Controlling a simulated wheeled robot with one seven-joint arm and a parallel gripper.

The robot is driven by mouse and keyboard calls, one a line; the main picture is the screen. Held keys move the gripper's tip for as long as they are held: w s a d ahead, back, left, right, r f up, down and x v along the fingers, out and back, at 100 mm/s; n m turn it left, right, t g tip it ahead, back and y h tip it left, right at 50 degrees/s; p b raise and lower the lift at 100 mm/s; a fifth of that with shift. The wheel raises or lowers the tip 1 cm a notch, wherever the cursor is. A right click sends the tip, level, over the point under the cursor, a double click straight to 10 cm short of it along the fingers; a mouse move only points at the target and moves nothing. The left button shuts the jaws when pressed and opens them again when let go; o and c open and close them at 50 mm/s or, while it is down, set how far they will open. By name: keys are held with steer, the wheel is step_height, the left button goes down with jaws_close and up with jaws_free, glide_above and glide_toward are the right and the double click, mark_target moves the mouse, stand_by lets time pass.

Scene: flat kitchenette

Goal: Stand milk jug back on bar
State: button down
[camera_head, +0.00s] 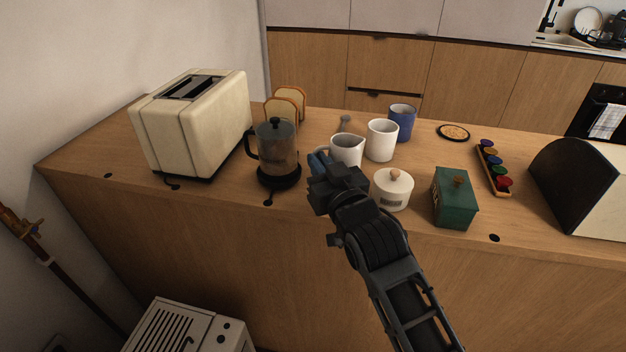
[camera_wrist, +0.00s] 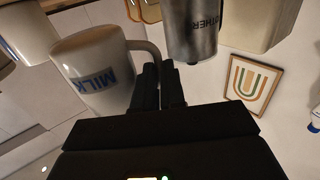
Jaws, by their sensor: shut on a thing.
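The milk jug (camera_head: 347,149) is white with a pouring lip and looks about upright over the wooden bar (camera_head: 330,208). In the wrist view the jug (camera_wrist: 100,72) shows blue MILK lettering and a handle on its right. My gripper (camera_head: 320,163) is at the jug's near left side. In the wrist view my gripper (camera_wrist: 159,78) is shut on the jug's handle. My gripper hides the jug's lower part in the head view, so I cannot tell whether its base touches the bar.
A French press (camera_head: 277,150) stands left of the jug, near a toaster (camera_head: 193,120). White (camera_head: 382,140) and blue (camera_head: 402,122) mugs stand behind right. A lidded white pot (camera_head: 392,190) and green box (camera_head: 455,200) stand right, near the front edge.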

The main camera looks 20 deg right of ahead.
steer(key=shift+w+a+f, duration=0.4)
steer(key=shift+w+a, duration=0.1)
steer(key=shift+w, duration=0.1)
steer(key=shift+f, duration=2.05)
steer(key=shift+f, duration=0.1)
steer(key=c, duration=1.2)
jaws_free()
